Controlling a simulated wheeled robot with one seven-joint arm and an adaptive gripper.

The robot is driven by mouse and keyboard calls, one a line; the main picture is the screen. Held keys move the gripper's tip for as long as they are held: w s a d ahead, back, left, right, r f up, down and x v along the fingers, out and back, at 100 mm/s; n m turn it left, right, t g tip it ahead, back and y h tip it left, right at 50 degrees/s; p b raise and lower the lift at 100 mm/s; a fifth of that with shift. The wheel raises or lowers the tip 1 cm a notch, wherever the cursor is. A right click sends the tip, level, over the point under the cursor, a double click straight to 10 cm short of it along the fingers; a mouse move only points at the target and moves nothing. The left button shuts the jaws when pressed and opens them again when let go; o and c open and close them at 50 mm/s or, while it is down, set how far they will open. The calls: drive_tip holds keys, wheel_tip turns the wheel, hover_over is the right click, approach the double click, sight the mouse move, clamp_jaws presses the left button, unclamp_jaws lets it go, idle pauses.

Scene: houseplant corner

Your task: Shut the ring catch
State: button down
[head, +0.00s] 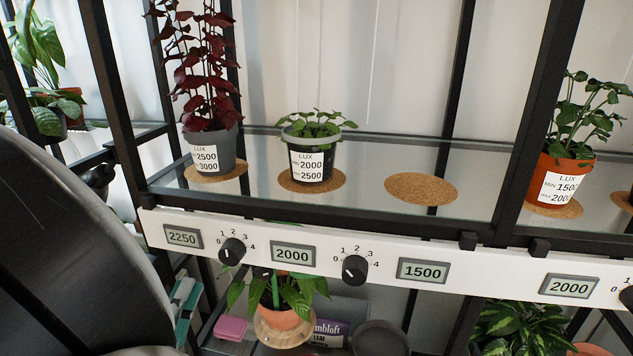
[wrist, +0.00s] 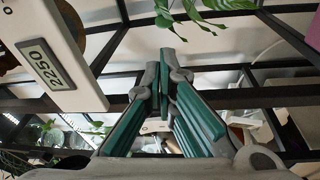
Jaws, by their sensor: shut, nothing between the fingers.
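I cannot make out a ring catch in either view. My gripper (wrist: 160,62) fills the lower middle of the wrist view, its teal-lined fingers brought together at the tips with nothing held. In the head view my gripper (head: 184,292) shows partly at the lower left, below the shelf's white front panel and left of a potted plant (head: 285,318) on the lower level. That plant has a terracotta pot and a green upright piece among its leaves. In the wrist view leaves (wrist: 190,12) hang beyond the fingertips, apart from them.
The white panel (head: 390,261) carries lux displays and black knobs; its 2250 display (wrist: 46,63) is close at upper left in the wrist view. Black frame posts (head: 112,100) stand nearby. Labelled pots stand on the glass shelf; one cork mat (head: 421,188) is bare. A pink item (head: 230,328) lies below.

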drive_tip(key=w+r+b, duration=0.1)
drive_tip(key=w+b, duration=0.1)
drive_tip(key=w, duration=0.8)
drive_tip(key=shift+a, duration=0.15)
drive_tip(key=shift+b, duration=0.35)
drive_tip(key=shift+s+d+b, duration=0.2)
drive_tip(key=shift+s+b, duration=0.2)
drive_tip(key=shift+s, duration=0.1)
drive_tip(key=shift+r, duration=0.1)
